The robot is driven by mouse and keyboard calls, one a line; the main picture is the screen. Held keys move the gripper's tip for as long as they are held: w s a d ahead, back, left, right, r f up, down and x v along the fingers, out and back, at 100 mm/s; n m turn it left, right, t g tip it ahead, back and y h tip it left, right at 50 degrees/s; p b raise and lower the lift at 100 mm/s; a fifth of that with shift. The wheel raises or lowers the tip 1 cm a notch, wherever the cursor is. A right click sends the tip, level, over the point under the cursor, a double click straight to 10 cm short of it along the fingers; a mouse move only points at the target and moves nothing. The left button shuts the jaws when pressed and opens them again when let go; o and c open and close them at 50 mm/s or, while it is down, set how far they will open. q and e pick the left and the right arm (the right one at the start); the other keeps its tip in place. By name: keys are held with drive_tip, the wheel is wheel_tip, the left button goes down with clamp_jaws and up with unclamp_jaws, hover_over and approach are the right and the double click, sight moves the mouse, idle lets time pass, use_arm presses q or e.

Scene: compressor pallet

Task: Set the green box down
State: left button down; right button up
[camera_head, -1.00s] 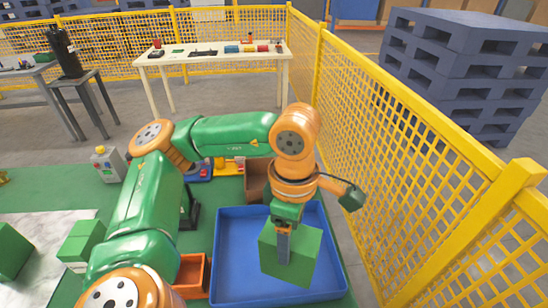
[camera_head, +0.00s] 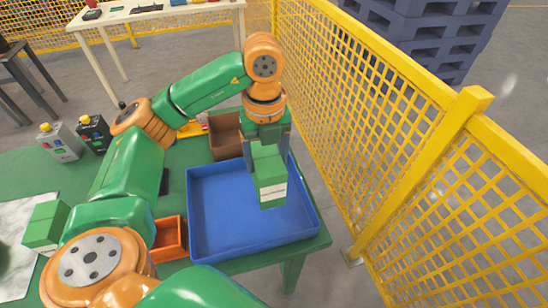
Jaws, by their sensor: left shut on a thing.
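The green box (camera_head: 270,188), with a pale label strip on its front, is held upright in my left gripper (camera_head: 266,160). The grey fingers are shut on the box from its two sides. The box is over the right part of the blue tray (camera_head: 215,232). Its underside is hidden, so I cannot tell whether it touches the tray floor. My right gripper is not in view.
A brown bin (camera_head: 226,140) stands behind the tray and an orange bin (camera_head: 168,240) at its left. Another green box (camera_head: 45,224) is at the far left. A yellow mesh fence (camera_head: 390,120) runs close on the right. The tray's left part is empty.

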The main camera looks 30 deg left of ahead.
use_arm(q)
drive_tip(key=w+f+p, duration=0.1)
drive_tip(key=w+f, duration=0.3)
drive_tip(key=f, duration=0.5)
drive_tip(key=shift+w+d+f, duration=0.15)
drive_tip(key=shift+w+d, duration=0.15)
drive_tip(key=shift+d, duration=0.15)
unclamp_jaws()
drive_tip(key=shift+p, duration=0.3)
wheel_tip(320, 180, up, 13)
drive_tip(key=shift+f, duration=0.2)
drive_tip(key=shift+f, duration=0.1)
